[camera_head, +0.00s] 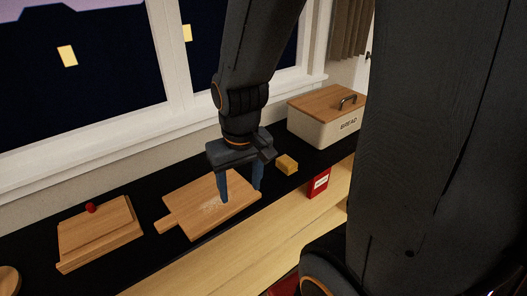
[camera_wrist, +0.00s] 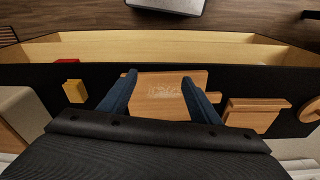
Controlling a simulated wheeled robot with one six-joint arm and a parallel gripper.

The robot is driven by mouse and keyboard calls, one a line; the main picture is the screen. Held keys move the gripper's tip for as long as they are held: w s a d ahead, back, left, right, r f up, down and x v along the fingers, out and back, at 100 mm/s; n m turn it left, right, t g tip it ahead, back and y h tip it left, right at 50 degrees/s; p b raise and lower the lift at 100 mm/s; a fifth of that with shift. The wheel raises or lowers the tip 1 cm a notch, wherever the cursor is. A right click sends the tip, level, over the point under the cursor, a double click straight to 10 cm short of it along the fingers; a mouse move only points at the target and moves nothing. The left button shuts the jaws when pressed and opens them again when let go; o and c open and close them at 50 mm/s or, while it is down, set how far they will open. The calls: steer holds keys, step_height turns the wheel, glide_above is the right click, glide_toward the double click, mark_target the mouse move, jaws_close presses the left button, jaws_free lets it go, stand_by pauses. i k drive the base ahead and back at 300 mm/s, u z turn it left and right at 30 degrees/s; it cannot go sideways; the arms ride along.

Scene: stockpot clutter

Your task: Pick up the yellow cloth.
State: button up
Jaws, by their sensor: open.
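A small yellow block-like piece (camera_head: 287,164), the only yellow thing on the counter and perhaps the folded cloth, lies on the black counter between the cutting board and the bread box. It also shows in the wrist view (camera_wrist: 75,91), left of my fingers and apart from them. My gripper (camera_head: 241,194) points down over the cutting board, its fingers spread with nothing between them. In the wrist view my gripper (camera_wrist: 158,76) frames the board and its pale markings.
The cutting board (camera_head: 180,209) lies below my gripper. A bread box (camera_head: 310,124) with a wooden lid stands behind the yellow piece, and a red packet (camera_head: 319,183) stands near the counter's front edge. Another wooden board (camera_head: 95,238) with a red knob-like thing is at left. A window wall runs behind.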

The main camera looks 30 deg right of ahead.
mark_target(288, 166)
steer(key=u, duration=1.65)
steer(key=k, duration=1.2)
steer(key=z, duration=1.4)
steer(key=i, duration=1)
